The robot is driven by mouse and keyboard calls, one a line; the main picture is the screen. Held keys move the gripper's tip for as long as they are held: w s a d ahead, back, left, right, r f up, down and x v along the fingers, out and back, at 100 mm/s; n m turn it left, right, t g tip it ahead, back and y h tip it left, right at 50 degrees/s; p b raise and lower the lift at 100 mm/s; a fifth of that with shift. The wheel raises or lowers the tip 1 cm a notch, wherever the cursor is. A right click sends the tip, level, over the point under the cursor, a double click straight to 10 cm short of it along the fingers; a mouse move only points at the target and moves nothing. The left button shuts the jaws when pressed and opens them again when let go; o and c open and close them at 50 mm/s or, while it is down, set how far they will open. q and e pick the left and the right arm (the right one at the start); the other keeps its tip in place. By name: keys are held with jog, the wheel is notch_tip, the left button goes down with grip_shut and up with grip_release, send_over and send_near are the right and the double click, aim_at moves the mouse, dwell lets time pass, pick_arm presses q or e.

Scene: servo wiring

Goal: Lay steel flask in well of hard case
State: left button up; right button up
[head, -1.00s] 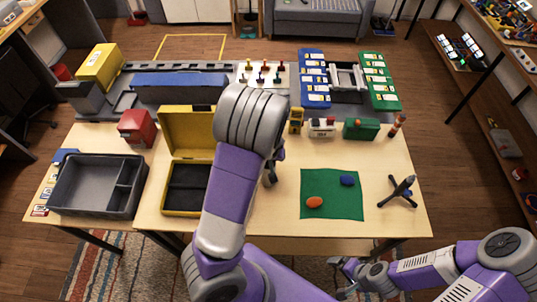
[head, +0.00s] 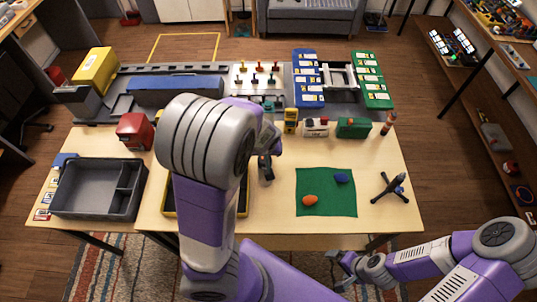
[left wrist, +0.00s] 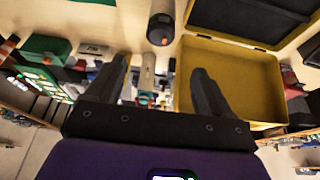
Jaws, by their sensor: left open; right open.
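The steel flask, a dark grey cylinder (head: 265,170), is on the table between the case and the green mat. In the left wrist view the flask (left wrist: 161,27) shows beyond my fingertips, apart from them. The hard case (head: 246,200) is mostly hidden behind my left arm in the head view. The left wrist view shows its open yellow lid (left wrist: 228,80) and dark foam-lined base (left wrist: 250,20); the well's shape is unclear. My left gripper (left wrist: 160,70) is open and empty above the table near the flask. My right gripper (head: 345,270) is open and empty before the table's front edge.
A grey divided bin (head: 85,210) stands left of the case. A green mat (head: 325,205) with an orange and a blue piece lies right of the flask, then a small dark tripod (head: 391,187). A red box (head: 134,130) and several small items stand behind.

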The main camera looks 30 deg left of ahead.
pick_arm(q)
jog(key=s+d+f+m+g+h, duration=0.1)
jog(key=s+d+f+h, duration=0.1)
jog(key=s+d+f, duration=0.2)
jog(key=s+d+f+m+g+h, duration=0.1)
jog(key=s+d+f, duration=0.3)
jog(key=d+f, duration=0.4)
jog(key=s+d+f+m+g+h, duration=0.1)
jog(key=s+d+f+h, duration=0.2)
jog(key=d+f, duration=0.3)
notch_tip(320, 180, down, 4)
jog(key=shift+s+f+m+h, duration=0.1)
jog(key=shift+s+m+h, duration=0.25)
jog(key=shift+s, duration=0.35)
jog(key=shift+s, duration=0.1)
